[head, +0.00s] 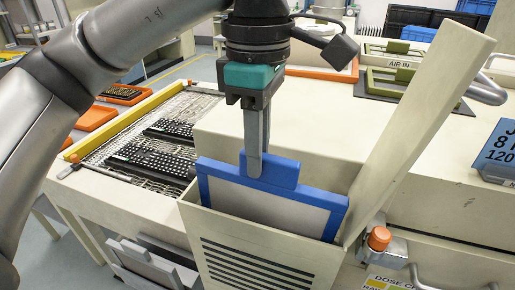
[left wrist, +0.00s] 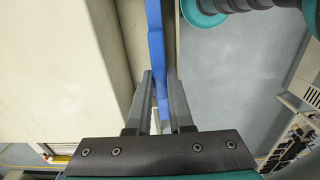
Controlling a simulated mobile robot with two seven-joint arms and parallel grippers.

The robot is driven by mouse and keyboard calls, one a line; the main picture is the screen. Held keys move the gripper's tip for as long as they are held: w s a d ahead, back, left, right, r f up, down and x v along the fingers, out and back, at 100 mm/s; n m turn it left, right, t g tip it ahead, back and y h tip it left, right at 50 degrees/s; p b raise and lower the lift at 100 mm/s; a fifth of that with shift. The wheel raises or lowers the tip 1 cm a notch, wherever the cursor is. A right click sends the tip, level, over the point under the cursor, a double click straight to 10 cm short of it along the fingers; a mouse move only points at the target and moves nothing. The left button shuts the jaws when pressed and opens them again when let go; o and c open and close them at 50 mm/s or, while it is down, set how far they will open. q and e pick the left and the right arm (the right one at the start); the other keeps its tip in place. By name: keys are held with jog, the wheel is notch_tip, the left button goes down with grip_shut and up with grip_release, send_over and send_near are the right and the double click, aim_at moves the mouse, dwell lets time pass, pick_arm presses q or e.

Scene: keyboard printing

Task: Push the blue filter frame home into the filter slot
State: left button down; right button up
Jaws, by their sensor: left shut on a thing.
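The blue filter frame (head: 318,197) with its pale panel stands in the open top of the beige vented housing (head: 215,226). Its upper part and raised tab show above the housing's front wall; its lower part is hidden inside. The filter slot itself is hidden behind that wall, so I cannot tell how deep the frame sits. My left gripper (head: 255,170) points down from above and is shut on the frame's tab. In the left wrist view the blue frame (left wrist: 156,45) runs edge-on between the two fingers (left wrist: 160,80). My right gripper is not in view.
A beige lid (head: 425,125) stands raised and tilted at the housing's right. An orange knob (head: 379,238) is beside its hinge end. Black keyboards (head: 150,160) lie on a mesh conveyor at left. Green frames (head: 392,80) lie on the machine top behind.

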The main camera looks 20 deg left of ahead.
pick_arm(q)
jog(key=shift+r+p, duration=3.45)
jog(key=shift+r, duration=0.6)
jog(key=shift+w+a+h, duration=0.3)
jog(key=shift+a, duration=0.25)
jog(key=shift+b, duration=0.35)
jog(key=shift+r, duration=0.1)
jog(key=shift+r+p, duration=1.3)
